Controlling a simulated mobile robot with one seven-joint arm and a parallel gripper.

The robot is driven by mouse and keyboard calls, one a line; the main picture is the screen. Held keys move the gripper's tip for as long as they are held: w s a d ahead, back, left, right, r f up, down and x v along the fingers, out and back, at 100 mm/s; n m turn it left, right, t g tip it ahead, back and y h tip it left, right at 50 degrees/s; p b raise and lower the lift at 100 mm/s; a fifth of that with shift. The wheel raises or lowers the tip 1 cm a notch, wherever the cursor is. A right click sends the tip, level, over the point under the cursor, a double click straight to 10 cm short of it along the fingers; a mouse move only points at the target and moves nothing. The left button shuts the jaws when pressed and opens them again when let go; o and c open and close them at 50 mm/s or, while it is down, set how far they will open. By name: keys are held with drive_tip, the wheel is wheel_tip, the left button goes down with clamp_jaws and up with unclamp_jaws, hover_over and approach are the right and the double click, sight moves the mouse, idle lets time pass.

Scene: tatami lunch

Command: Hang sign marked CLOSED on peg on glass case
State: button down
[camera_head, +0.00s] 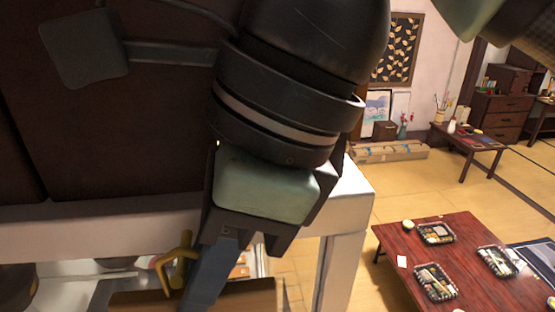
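My gripper (243,235) is in the lower middle, pointing down in front of the white-framed glass case (345,205). A blue-grey strip (213,275) extends below it; I cannot tell whether this is a finger or a held thing. A brass-coloured peg or hook (181,262) with an orange-tan loop (161,268) shows just left of the strip. A brown board edge (262,297) lies at the bottom, cut off by the frame. No CLOSED lettering is visible, so I cannot identify the sign. My arm hides much of the case.
A dark panel (120,165) fills the upper left, with a grey square plate (84,48) before it. A low red table (465,285) with lunch trays (436,283) stands lower right. A small table (470,138) and drawers (500,118) stand behind. Open tatami floor (405,190) lies between.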

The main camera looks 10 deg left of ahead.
idle(0.3)
drive_tip(key=c, duration=0.9)
unclamp_jaws()
drive_tip(key=shift+o, duration=0.6)
drive_tip(key=shift+s+d, duration=0.1)
drive_tip(key=shift+s, duration=0.05)
drive_tip(key=shift+r, duration=0.1)
